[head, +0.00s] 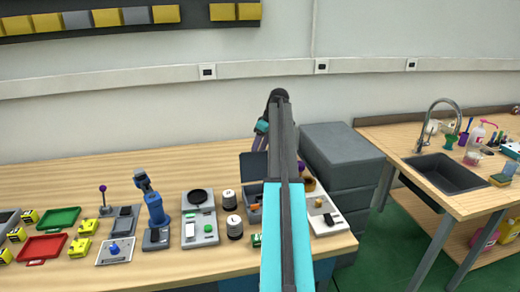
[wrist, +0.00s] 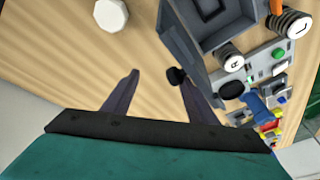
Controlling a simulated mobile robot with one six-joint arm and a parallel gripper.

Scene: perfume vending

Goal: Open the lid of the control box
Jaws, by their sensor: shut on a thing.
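The control box (head: 251,210) is a grey box on the bench in the head view, partly hidden behind my arm. Its dark lid (head: 253,166) stands raised at the back of the box. In the wrist view the open grey box (wrist: 232,32) is at top right, with the raised lid (wrist: 177,32) along its left side. A black knob (wrist: 177,75) sits by the lid's lower end, at the tip of my right finger. In the head view my arm hides most of the gripper.
Two white-topped jars (head: 231,213) and a grey scale-like device (head: 200,218) stand left of the box. A white tray (head: 328,216) is to its right. Grey drawers (head: 342,165) stand behind at right. The bench's back left is clear.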

